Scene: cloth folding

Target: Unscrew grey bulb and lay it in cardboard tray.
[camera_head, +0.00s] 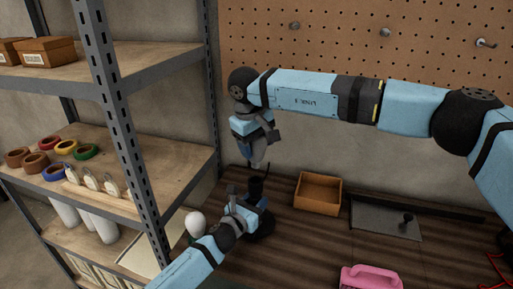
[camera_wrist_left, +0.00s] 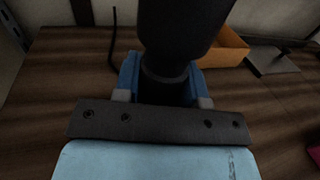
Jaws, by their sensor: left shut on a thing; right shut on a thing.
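My left gripper (camera_head: 250,203) is shut around the neck of a black lamp socket (camera_head: 256,187) that stands upright on the table. The left wrist view shows the dark socket (camera_wrist_left: 180,28) rising between the fingers (camera_wrist_left: 163,98). My right gripper (camera_head: 257,143) points down just above the socket. It is shut on a small grey piece, which appears to be the grey bulb (camera_head: 259,160), mostly hidden by the fingers. A narrow gap seems to show between it and the socket. The cardboard tray (camera_head: 318,208), an open brown box, stands to the right and looks empty.
A white bulb (camera_head: 195,222) stands left of my left gripper. A grey plate (camera_head: 372,218) with a black knob-like part lies right of the tray. A pink object (camera_head: 370,278) is at the front. A shelf rack (camera_head: 135,150) stands left; a pegboard (camera_head: 350,50) is behind.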

